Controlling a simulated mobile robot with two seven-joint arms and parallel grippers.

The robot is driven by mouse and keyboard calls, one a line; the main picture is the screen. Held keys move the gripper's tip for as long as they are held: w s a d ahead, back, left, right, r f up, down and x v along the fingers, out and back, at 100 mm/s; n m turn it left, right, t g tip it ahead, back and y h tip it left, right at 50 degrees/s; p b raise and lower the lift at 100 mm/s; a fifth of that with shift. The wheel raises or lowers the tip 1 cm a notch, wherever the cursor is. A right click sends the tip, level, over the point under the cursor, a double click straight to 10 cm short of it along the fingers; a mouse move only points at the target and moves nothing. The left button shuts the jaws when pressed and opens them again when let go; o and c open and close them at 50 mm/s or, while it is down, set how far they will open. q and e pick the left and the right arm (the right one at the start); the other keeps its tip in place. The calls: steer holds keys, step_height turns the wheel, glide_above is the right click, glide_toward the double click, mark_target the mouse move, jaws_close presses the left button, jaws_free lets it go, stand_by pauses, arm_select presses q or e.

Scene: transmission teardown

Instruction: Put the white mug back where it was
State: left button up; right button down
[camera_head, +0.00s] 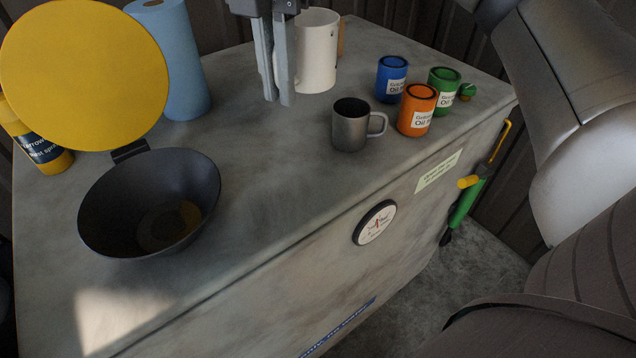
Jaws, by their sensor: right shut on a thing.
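The white mug (319,52) is upright near the back of the grey worktop (290,190), at the top middle. My right gripper (279,100) points down at the mug's left side and is shut on it. The fingers cover the mug's left edge. I cannot tell for sure whether the mug's base touches the worktop or hangs just above it. My left gripper is out of view.
A grey metal mug (351,128) stands in front of the white mug. Blue (391,78), orange (416,110) and green (443,90) oil cans stand right. A dark pan (150,205) with a yellow lid (82,75), and a blue roll (174,60), are left. The middle is clear.

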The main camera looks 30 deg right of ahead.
steer(key=b, duration=0.2)
glide_above(296, 208)
step_height(296, 208, down, 14)
steer(key=shift+f, duration=0.2)
step_height(296, 208, down, 5)
steer(key=shift+f, duration=0.15)
steer(key=shift+f, duration=0.2)
steer(key=c, duration=0.9)
jaws_free()
steer(key=shift+a, duration=0.1)
